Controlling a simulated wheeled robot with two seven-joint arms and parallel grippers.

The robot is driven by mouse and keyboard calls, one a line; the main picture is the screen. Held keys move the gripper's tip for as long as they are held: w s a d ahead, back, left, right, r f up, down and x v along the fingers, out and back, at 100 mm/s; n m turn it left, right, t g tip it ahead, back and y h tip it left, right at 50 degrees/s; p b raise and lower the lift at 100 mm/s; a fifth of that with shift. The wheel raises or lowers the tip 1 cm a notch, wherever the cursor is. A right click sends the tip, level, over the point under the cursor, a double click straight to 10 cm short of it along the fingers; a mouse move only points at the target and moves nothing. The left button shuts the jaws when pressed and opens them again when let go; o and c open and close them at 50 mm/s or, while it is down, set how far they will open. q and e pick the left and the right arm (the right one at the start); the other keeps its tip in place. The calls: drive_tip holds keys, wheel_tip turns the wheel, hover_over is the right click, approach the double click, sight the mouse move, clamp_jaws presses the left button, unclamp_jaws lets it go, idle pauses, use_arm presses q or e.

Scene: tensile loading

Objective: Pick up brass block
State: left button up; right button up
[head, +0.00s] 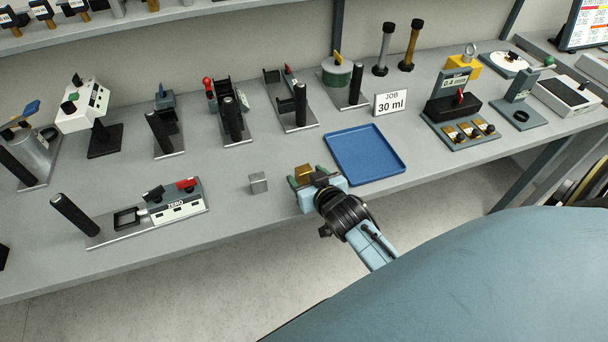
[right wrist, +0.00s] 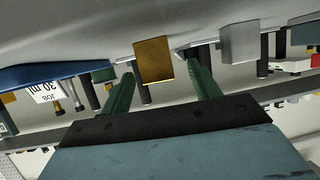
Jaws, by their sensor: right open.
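The brass block (head: 304,172) stands on the grey bench near its front edge, left of the blue tray. My right gripper (head: 307,177) is at the block, with its green fingers apart. In the right wrist view the brass block (right wrist: 153,61) shows ahead of and between the open fingers (right wrist: 163,82), nearer the left one in that picture. I see no clear contact between fingers and block. My left gripper is not in view.
A silver block (head: 258,183) stands just left of the brass one, and also shows in the right wrist view (right wrist: 238,44). The empty blue tray (head: 366,153) lies to the right. A device marked ZERO (head: 172,212) sits further left. Several fixtures line the bench's back.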

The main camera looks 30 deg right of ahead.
sight(301, 169)
drive_tip(key=x, duration=0.5)
drive_tip(key=shift+d+r, duration=0.15)
drive_tip(key=shift+d, duration=0.05)
